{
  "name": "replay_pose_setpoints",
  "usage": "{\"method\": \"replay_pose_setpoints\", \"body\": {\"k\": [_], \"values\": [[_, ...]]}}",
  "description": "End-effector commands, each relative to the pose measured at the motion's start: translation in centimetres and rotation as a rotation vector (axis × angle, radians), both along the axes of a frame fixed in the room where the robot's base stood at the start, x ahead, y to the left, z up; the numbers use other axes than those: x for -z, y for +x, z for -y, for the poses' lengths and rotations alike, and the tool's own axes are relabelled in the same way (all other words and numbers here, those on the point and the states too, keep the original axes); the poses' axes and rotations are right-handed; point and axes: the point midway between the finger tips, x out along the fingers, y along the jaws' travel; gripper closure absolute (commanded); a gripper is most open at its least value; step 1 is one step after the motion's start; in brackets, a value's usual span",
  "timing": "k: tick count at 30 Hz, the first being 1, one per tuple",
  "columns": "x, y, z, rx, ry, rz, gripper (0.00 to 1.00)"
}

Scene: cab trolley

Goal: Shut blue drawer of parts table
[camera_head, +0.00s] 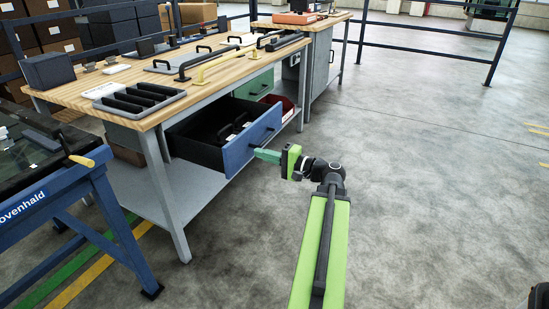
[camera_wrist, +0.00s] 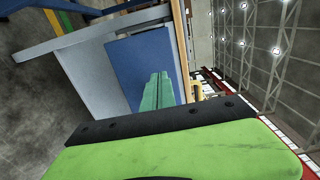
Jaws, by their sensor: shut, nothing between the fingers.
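The blue drawer (camera_head: 251,140) of the parts table (camera_head: 147,121) stands pulled out in the head view, with dark parts lying in its black inside. Its blue front also shows in the wrist view (camera_wrist: 137,62). My gripper (camera_head: 262,155) is shut and empty, its green fingers pointing at the drawer front. The fingertips are at or very near the front's right part; I cannot tell whether they touch it. In the wrist view the shut fingers (camera_wrist: 158,90) overlap the lower part of the blue front.
A green drawer front (camera_head: 259,84) sits beside the blue drawer, with a red bin (camera_head: 277,103) below it. Handles and trays lie on the wooden top. A blue-framed stand (camera_head: 75,200) is at the left.

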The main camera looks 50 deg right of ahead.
Motion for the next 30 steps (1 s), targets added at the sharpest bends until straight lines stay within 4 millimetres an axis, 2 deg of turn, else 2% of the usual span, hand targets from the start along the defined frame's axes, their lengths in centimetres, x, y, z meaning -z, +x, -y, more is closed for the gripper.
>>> {"method": "replay_pose_setpoints", "body": {"k": [3,10,15,22,30], "values": [[0.0,2.6,-0.6,-0.002,0.0,0.0,1.0],[0.0,5.7,-1.3,0.0,0.0,0.0,1.0],[0.0,6.4,-1.6,0.001,0.0,0.0,1.0],[0.0,6.3,-1.5,0.001,0.0,0.0,1.0],[0.0,6.7,-0.8,0.016,0.0,0.0,1.0]]}}
